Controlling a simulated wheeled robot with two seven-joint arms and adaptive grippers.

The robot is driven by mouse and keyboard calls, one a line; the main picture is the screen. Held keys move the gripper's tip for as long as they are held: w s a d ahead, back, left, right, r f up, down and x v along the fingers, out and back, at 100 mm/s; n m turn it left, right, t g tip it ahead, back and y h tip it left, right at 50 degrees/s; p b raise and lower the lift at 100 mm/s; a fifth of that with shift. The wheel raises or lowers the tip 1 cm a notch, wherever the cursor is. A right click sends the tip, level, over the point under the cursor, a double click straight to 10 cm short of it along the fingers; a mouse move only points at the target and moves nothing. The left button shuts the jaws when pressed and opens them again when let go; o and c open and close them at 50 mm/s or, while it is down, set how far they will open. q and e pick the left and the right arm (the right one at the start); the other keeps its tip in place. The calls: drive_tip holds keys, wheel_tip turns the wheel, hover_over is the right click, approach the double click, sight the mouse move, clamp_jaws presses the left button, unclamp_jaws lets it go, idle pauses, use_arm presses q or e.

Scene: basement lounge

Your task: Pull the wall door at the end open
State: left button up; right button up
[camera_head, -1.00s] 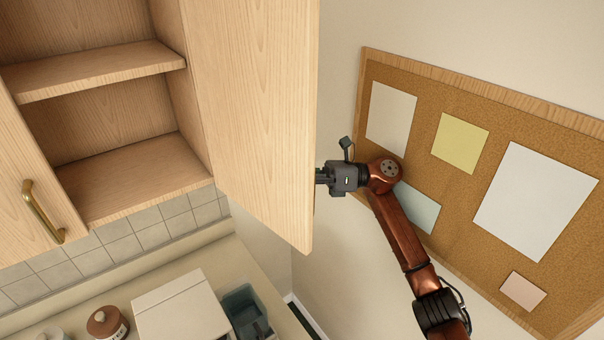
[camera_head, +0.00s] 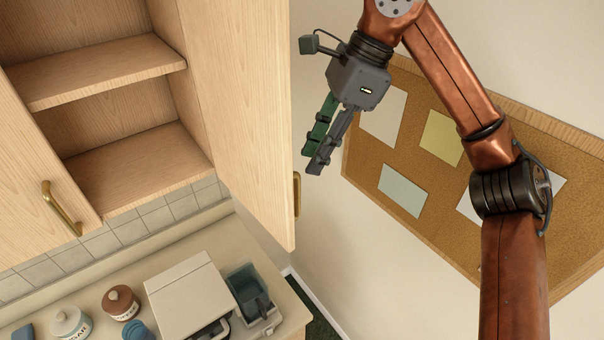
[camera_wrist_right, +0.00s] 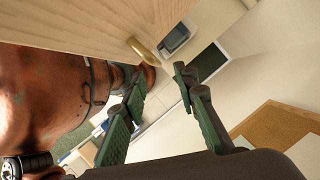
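The end wall cabinet door (camera_head: 235,110) is a light wood panel, swung wide open, with shelves bare behind it. Its brass handle (camera_head: 296,194) shows at the free edge on the door's outer face. In the right wrist view the door (camera_wrist_right: 110,18) fills the top left, with the handle (camera_wrist_right: 140,48) beyond the fingers. My right gripper (camera_head: 312,162) hangs right of the door's edge, above the handle and apart from it. Its fingers are spread and empty in the wrist view (camera_wrist_right: 158,80). My left gripper is not in view.
A neighbouring door with a brass handle (camera_head: 62,208) is at left. Below, the counter (camera_head: 70,284) holds a white appliance (camera_head: 185,296), a teal container (camera_head: 246,284) and jars. A cork board (camera_head: 360,172) hangs on the right wall behind my arm.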

drive_tip(key=x, duration=0.7)
drive_tip(key=shift+f, duration=0.2)
drive_tip(key=shift+s, duration=0.1)
drive_tip(key=shift+a, duration=0.1)
drive_tip(key=shift+c, duration=0.3)
clamp_jaws()
drive_tip(key=shift+p, duration=0.3)
